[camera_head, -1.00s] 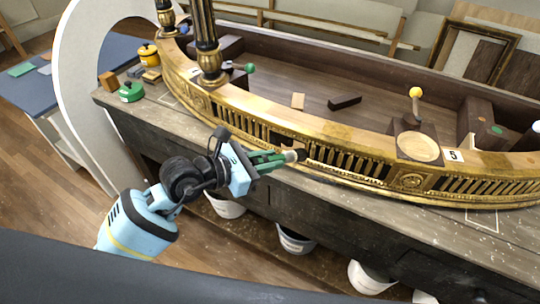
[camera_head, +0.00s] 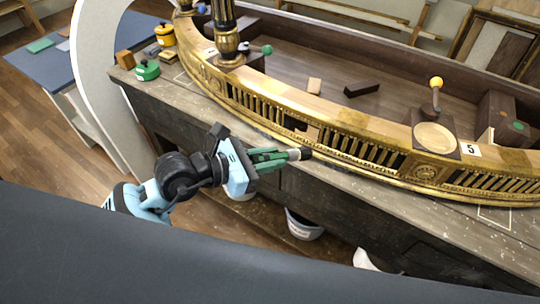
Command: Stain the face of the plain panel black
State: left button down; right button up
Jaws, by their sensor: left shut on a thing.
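My left gripper (camera_head: 274,158) has green fingers shut on a brush (camera_head: 294,154) with a pale ferrule and a dark tip. The brush points right, its tip just in front of the lower edge of the gilt frieze (camera_head: 262,105). A small pale piece in the frieze, just right of a dark gap, looks like the plain panel (camera_head: 312,134). It lies above and slightly right of the brush tip. The tip appears apart from it. Most of the brush handle is hidden by the fingers. My right gripper is not in view.
The curved console top (camera_head: 395,135) carries a round pale disc (camera_head: 434,137), a yellow-knobbed lever (camera_head: 436,92) and a 5 label (camera_head: 470,150). A green pot (camera_head: 147,71) and yellow pot (camera_head: 165,36) stand at left. A white bucket (camera_head: 303,225) is below.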

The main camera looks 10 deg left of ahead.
pick_arm(q)
jog(key=s, duration=0.1)
jog(key=s+a, duration=0.1)
jog(key=shift+s, duration=0.35)
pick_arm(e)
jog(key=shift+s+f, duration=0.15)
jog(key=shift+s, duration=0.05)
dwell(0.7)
